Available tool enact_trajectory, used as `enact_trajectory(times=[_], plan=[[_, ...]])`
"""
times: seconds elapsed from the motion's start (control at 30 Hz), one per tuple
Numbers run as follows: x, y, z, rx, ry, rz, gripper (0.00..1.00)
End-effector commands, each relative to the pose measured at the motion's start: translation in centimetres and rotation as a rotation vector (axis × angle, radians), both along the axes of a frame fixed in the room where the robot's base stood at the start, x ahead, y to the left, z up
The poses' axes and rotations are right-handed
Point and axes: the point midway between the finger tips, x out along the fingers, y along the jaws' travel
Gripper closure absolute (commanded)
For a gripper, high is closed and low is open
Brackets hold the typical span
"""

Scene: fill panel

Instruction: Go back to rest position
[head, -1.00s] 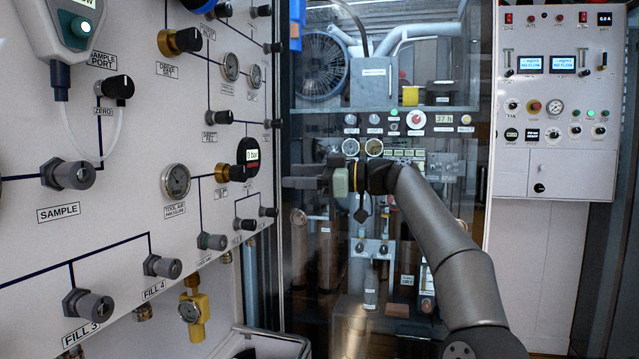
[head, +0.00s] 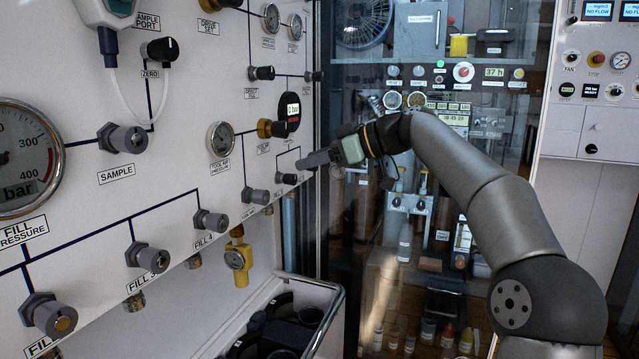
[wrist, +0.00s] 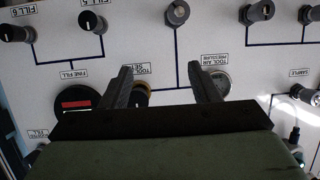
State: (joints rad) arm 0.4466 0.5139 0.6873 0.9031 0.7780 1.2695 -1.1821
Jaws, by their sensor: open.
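My gripper (head: 308,162) is in the middle of the head view, pointing left toward the white fill panel (head: 190,90). In the wrist view my gripper (wrist: 160,70) shows two dark fingers spread apart with nothing between them. The panel appears upside down behind the fingers. The tool air pressure gauge (wrist: 220,82) is partly behind one finger, and a brass-ringed knob (wrist: 140,92) is partly behind the other. In the head view the fingertips overlap the panel's right edge near a small black-ended knob (head: 288,179). I cannot tell the exact gap to the panel.
The fill pressure gauge (head: 25,158) and several protruding knobs line the panel. A bin with dark contents (head: 330,295) stands below it. A glass-fronted cabinet (head: 350,130) is behind my arm, and a white control box (head: 600,130) is at right.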

Motion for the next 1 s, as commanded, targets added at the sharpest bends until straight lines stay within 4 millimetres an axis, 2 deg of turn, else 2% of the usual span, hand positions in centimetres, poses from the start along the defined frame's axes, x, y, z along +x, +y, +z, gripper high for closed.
enact_trajectory(times=[0.03,0.1,0.17,0.23,0.37,0.5,0.6,0.7,0.83,1.0], plan=[[-1.5,2.3,0.2,-0.086,0.098,-0.026,0.45],[-3.6,3.7,-2.1,-0.199,0.242,-0.098,0.45],[-5.8,3.9,-4.1,-0.293,0.354,-0.174,0.45],[-8.9,3.2,-6.2,-0.396,0.475,-0.279,0.45],[-15.8,-0.2,-9.3,-0.549,0.663,-0.499,0.45],[-24.5,-5.3,-11.6,-0.659,0.824,-0.739,0.45],[-30.1,-8.3,-13.2,-0.699,0.905,-0.873,0.45],[-34.5,-10.3,-14.5,-0.719,0.966,-0.965,0.45],[-37.8,-11.7,-15.8,-0.73,1.008,-1.028,0.45],[-38.8,-12.0,-16.6,-0.733,1.022,-1.048,0.45]])
